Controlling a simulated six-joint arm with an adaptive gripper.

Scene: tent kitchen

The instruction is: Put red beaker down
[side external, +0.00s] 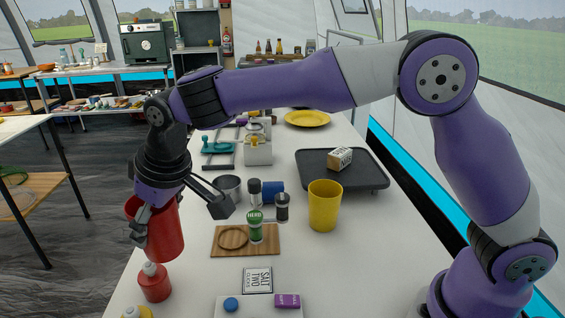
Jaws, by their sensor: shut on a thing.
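The red beaker (168,235) is at the left edge of the white table in the side external view. My gripper (181,219) is shut on it, with one finger at its left and the other toward its right. The beaker is close to upright, slightly tilted. Its upper part is partly hidden by my gripper. Its bottom appears just above and behind a red bottle (154,284); I cannot tell whether it touches the table (200,292).
A wooden board (265,247) with a green-labelled jar stands right of the beaker. Farther right are a yellow cup (324,205) and a dark tray (350,178) with a small box. A metal cup (229,187) stands behind. A label card (257,280) lies in front.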

